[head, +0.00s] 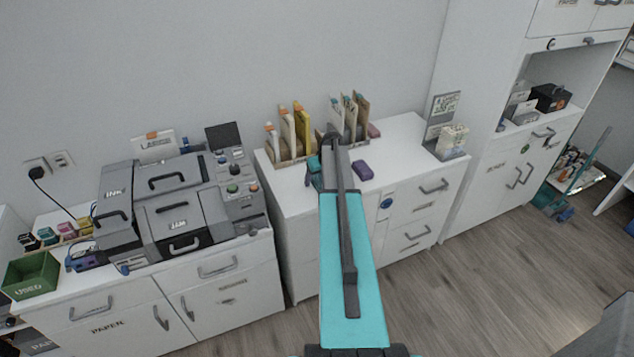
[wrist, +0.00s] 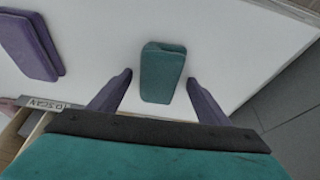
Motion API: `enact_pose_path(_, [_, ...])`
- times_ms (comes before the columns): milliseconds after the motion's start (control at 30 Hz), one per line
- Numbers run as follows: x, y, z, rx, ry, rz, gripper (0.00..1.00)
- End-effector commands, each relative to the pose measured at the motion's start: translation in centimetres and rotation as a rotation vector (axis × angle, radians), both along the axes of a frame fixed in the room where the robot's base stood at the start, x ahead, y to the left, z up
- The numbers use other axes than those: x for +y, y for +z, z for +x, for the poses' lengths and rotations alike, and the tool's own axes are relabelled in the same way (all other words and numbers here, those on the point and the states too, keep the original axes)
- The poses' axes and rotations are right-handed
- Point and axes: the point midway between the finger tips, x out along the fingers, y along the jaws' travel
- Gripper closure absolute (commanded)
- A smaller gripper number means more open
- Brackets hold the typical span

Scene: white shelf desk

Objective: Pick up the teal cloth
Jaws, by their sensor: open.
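The teal cloth (wrist: 162,73) is a small folded block lying on the white desk top in the wrist view. My gripper (wrist: 160,88) is open, with its two purple fingers on either side of the near part of the cloth. A gap shows between each finger and the cloth, so I see no contact. My gripper in the head view is mostly hidden behind my own arm.
A purple block (head: 362,170) lies right of my arm; it also shows at the wrist view's left (wrist: 30,45). File holders (head: 288,135) stand behind on the white desk (head: 410,150). A grey printer (head: 175,215) stands left. The desk's edge runs close right of the cloth in the wrist view.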

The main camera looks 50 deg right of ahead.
Motion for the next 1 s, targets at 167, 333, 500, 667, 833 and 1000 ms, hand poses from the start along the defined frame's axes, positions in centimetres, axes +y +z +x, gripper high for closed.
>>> enact_pose_path(167, [0.0, 0.0, 0.0, 0.0, 0.0, 0.0, 0.38])
enact_pose_path(333, [0.0, 0.0, 0.0, 0.0, -0.001, 0.0, 0.67])
enact_pose_path(500, [-0.1, 0.0, 0.0, 0.0, -0.001, 0.0, 0.74])
enact_pose_path(667, [-0.1, 0.1, -0.1, 0.0, -0.001, -0.001, 0.74])
enact_pose_path(833, [-0.1, 0.4, -0.1, -0.001, -0.001, -0.001, 0.74])
enact_pose_path(1000, [-0.1, 1.4, -0.1, -0.001, -0.001, -0.001, 0.74])
